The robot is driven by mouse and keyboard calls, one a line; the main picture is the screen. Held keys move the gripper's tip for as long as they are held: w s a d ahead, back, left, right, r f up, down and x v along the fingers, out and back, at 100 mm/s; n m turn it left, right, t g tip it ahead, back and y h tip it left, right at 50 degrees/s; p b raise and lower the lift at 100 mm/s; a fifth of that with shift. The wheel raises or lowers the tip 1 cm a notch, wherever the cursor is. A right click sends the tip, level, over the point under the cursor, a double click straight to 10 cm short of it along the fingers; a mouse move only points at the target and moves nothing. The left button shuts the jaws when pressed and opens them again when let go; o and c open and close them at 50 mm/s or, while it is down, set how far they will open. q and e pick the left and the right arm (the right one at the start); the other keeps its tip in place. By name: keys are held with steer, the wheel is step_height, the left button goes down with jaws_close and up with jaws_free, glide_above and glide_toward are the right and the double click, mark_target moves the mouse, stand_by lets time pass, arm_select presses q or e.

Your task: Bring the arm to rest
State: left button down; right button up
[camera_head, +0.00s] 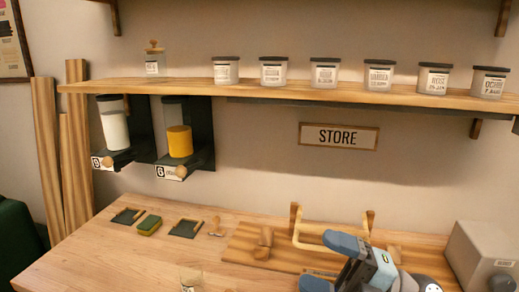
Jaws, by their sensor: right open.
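My right gripper (330,262) is at the lower right, over the front part of the wooden table (110,262). Its blue-grey fingers are apart, and I see nothing held between them. It is in front of a wooden board (245,238) with an upright wooden frame (296,238), and it hides part of both. I cannot tell how far above the board it is. My left gripper is not in view.
Two dark trays (127,216) (186,229), a green sponge (149,225), a small wooden-handled tool (217,227) and a glass jar (190,279) are on the table. A grey box (480,256) stands at right. Dispensers (115,130) (180,142) hang below the jar shelf (190,86).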

steer(key=w+d+f+m+t+h, duration=0.1)
steer(key=d+f+m+t+h, duration=0.6)
steer(key=m+h, duration=0.55)
steer(key=d+f+m+t+h, duration=0.5)
steer(key=d+f+m+h, duration=0.35)
steer(key=m, duration=0.75)
steer(key=s+f+m+g, duration=0.2)
steer(key=s+f+g, duration=1.15)
steer(key=s, duration=0.55)
steer(key=w+a+f+t+y+p, duration=0.3)
steer(key=w+a+t+p, duration=0.2)
steer(key=t+p, duration=0.3)
steer(key=w+n+p, duration=0.1)
steer(key=p, duration=0.2)
steer(key=shift+a+f, duration=0.2)
steer(key=shift+a, duration=0.2)
